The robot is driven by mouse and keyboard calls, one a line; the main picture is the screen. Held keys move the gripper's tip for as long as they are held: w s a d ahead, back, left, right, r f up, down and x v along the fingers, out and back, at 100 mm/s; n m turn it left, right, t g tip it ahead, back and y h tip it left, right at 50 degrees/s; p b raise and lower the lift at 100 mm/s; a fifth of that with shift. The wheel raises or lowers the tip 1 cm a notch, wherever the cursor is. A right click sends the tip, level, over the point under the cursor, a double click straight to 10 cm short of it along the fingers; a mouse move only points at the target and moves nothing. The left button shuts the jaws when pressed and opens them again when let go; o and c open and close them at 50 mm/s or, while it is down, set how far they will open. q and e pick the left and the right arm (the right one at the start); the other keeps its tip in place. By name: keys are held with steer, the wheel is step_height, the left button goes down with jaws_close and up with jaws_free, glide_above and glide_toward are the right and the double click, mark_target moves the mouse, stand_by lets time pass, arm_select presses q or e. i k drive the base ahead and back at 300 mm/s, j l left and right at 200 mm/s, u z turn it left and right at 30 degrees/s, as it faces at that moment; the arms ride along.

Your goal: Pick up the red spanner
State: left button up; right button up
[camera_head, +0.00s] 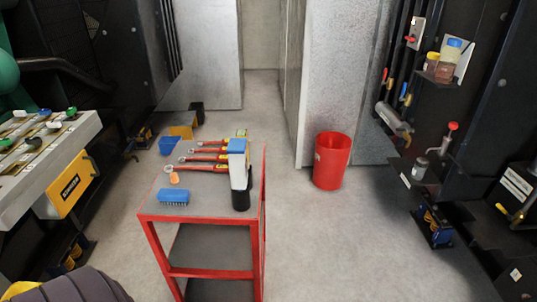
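Several red spanners with pale ring ends lie side by side on the top of a red-framed trolley (215,207). The nearest red spanner (205,168) lies crosswise with its ring end to the left. Another red spanner (205,158) lies just behind it. Their right ends are partly hidden behind a blue-capped bottle (238,165). I cannot tell one particular spanner apart from the others at this size. Neither of my grippers is in view.
A blue brush-like block (173,196), a small orange item (174,179) and a black cylinder (241,198) share the trolley top. A red bin (332,161) stands right. Machinery lines both sides. Floor right of the trolley is clear.

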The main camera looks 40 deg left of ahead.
mark_target(216, 169)
steer(key=i+z, duration=0.4)
steer(key=i, duration=0.65)
steer(key=i+u, duration=0.45)
steer(key=i+l+u, duration=0.2)
steer(key=i+u, duration=0.35)
steer(key=u, duration=0.3)
steer(key=i+u, duration=0.15)
steer(key=u, duration=0.3)
steer(key=i+u, duration=0.15)
steer(key=u, duration=0.35)
steer(key=i+l+u, duration=0.15)
steer(key=u, duration=0.3)
steer(key=i+l+u, duration=0.1)
steer(key=l+u, duration=0.15)
steer(key=u, duration=0.2)
steer(key=i+l+u, duration=0.15)
steer(key=l+u, duration=0.25)
steer(key=i+l+u, duration=0.1)
steer(key=u, duration=0.35)
steer(key=l+u, duration=1.25)
